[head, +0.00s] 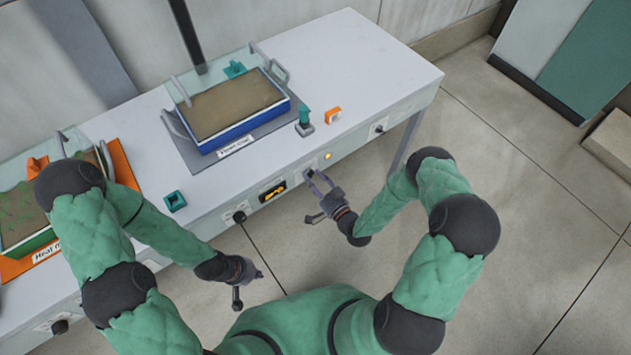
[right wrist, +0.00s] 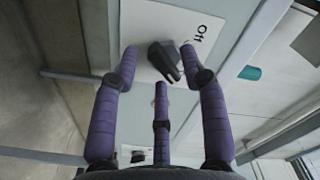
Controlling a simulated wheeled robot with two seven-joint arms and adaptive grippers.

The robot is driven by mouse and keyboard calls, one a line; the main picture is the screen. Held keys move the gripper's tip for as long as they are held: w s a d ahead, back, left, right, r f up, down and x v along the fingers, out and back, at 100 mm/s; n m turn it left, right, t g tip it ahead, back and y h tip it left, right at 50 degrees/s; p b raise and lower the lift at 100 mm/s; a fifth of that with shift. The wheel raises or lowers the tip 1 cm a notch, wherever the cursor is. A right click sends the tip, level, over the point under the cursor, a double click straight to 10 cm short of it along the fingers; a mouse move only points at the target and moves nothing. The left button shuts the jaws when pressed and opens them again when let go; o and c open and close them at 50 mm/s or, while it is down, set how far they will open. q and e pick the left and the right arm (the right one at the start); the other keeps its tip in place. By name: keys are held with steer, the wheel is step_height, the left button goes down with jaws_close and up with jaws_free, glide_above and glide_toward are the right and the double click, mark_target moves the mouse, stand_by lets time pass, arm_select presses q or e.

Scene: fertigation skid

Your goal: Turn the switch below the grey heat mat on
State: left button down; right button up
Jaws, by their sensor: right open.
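The grey heat mat (head: 184,143) lies on the bench under a blue-sided tray (head: 238,131) of brown soil. On the bench front below it, a dark switch (head: 309,173) sits on a pale plate. In the right wrist view the switch knob (right wrist: 165,60) is on a white plate (right wrist: 158,22) marked "Off" at one side. My right gripper (head: 324,184) is open at the switch; its fingers (right wrist: 159,62) are on either side of the knob, with visible gaps. My left gripper (head: 250,285) hangs in front of the bench, away from the switch; its opening is unclear.
An amber display (head: 272,191), a lit amber lamp (head: 327,156) and other knobs (head: 239,217) (head: 378,129) are along the bench front. An orange mat (head: 122,165) with another tray lies at left. A green-topped post (head: 304,121) and an orange block (head: 333,115) stand on the bench.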

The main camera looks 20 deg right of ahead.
steer(key=v, duration=1.2)
stand_by(0.5)
step_height(320, 180, down, 6)
steer(key=w+a+n+g, duration=0.1)
steer(key=w+a+g, duration=0.15)
steer(key=g, duration=0.25)
steer(key=s+a+n+g+h, duration=0.1)
steer(key=s+a+g, duration=0.2)
steer(key=s+g, duration=0.2)
steer(key=s+a+f+g+h, duration=0.1)
steer(key=s+a+g, duration=0.2)
steer(key=s+g, duration=0.3)
steer(key=s, duration=0.3)
steer(key=shift+a+f+n+g, duration=0.3)
steer(key=shift+a+n, duration=0.1)
